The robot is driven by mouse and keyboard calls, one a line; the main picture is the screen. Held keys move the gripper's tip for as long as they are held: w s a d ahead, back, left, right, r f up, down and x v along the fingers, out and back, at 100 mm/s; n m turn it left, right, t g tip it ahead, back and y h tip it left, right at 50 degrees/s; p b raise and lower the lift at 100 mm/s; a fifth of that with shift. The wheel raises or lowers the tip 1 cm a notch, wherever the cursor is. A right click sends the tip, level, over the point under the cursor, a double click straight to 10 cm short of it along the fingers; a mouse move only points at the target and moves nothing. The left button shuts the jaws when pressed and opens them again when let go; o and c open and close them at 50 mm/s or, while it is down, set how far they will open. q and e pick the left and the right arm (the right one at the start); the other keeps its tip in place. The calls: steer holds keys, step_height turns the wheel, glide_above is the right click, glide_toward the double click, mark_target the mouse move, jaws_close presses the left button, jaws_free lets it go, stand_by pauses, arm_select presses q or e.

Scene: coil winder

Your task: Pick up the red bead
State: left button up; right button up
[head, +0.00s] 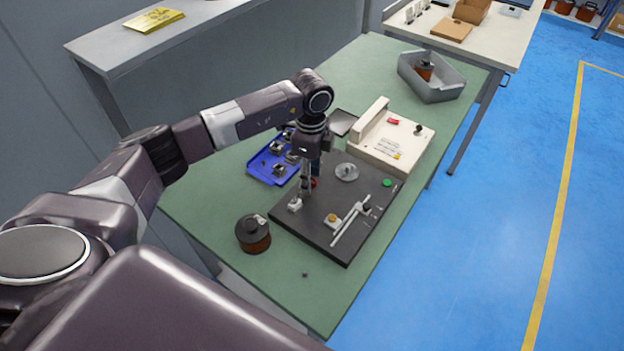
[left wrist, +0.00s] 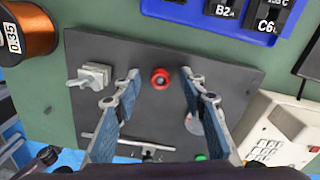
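The red bead (left wrist: 160,78) shows in the left wrist view as a small red ring with a darker centre, over the dark base plate (left wrist: 215,95). In the head view a bit of red (head: 313,183) shows beside my gripper, partly hidden by it. My left gripper (left wrist: 159,74) is open, with its two blue-padded fingers apart and the bead between their tips in the picture. I cannot tell how far the tips are above it. In the head view my left gripper (head: 308,187) points down over the plate. My right gripper is not in view.
A blue tray (head: 262,174) stands behind the plate, and a copper wire spool (head: 254,240) stands to its front left. A cream machine housing (head: 372,152) adjoins the plate. A metal clamp (left wrist: 90,76) is left of the fingers. Green table (head: 320,315) is mostly clear in front.

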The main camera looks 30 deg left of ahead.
arm_select(q)
steer(key=shift+f, duration=0.15)
steer(key=shift+c, duration=0.3)
steer(key=c, duration=0.7)
steer(key=shift+c, duration=0.2)
step_height(320, 180, up, 20)
steer(key=b, duration=0.2)
steer(key=shift+b, duration=0.4)
